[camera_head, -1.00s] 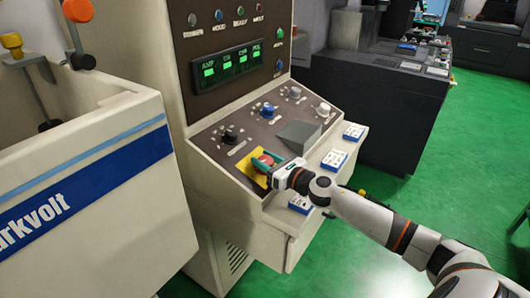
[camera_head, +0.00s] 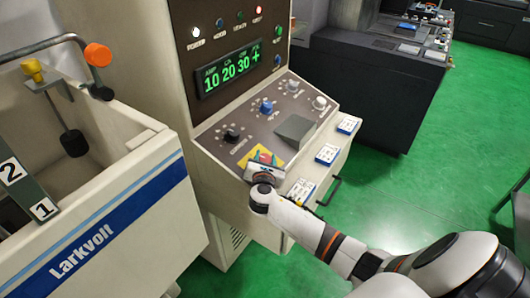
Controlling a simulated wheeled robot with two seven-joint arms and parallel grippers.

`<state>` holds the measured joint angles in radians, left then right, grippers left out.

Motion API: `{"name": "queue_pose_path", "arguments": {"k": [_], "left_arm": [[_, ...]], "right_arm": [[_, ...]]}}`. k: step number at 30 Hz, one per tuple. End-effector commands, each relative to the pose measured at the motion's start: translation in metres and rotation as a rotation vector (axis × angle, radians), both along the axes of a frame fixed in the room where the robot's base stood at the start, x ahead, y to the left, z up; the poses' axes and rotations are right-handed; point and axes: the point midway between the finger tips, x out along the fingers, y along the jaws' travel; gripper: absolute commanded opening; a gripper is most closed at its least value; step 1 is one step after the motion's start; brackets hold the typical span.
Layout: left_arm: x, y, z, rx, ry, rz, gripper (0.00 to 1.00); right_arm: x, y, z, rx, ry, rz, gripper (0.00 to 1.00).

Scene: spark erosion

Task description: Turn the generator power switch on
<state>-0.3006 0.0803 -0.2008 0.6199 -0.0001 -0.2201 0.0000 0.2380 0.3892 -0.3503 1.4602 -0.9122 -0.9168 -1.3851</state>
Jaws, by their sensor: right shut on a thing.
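The generator's sloped control panel (camera_head: 225,150) carries a yellow plate (camera_head: 281,160) at its lower front edge. A red switch (camera_head: 264,157) sits on this plate, mostly hidden by my fingers. Above, the generator display (camera_head: 227,69) is lit and reads 10, 20, 30 and a plus sign. A white lamp (camera_head: 196,32) and a red lamp (camera_head: 258,10) glow over it. My left gripper is not in view.
Black, blue and white knobs and a grey wedge (camera_head: 296,128) sit near the switch. Blue-and-white boxes (camera_head: 327,154) lie on the ledge. The Larkvolt tank (camera_head: 110,240) stands at left, a dark cabinet (camera_head: 370,85) behind. Green floor (camera_head: 450,170) is open at right.

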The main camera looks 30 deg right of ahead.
Motion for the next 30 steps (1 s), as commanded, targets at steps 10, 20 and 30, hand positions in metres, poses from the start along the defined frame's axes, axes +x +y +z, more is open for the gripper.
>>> {"name": "queue_pose_path", "arguments": {"k": [10, 20, 30], "left_arm": [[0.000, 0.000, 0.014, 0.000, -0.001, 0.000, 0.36], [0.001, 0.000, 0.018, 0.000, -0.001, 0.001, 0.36], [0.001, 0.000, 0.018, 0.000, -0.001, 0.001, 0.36]], "right_arm": [[0.000, 0.000, 0.002, 0.072, 0.029, -0.216, 0.17], [0.000, -0.001, 0.001, 0.100, 0.039, -0.299, 0.17], [0.000, -0.002, 0.001, 0.102, 0.040, -0.308, 0.17]]}}
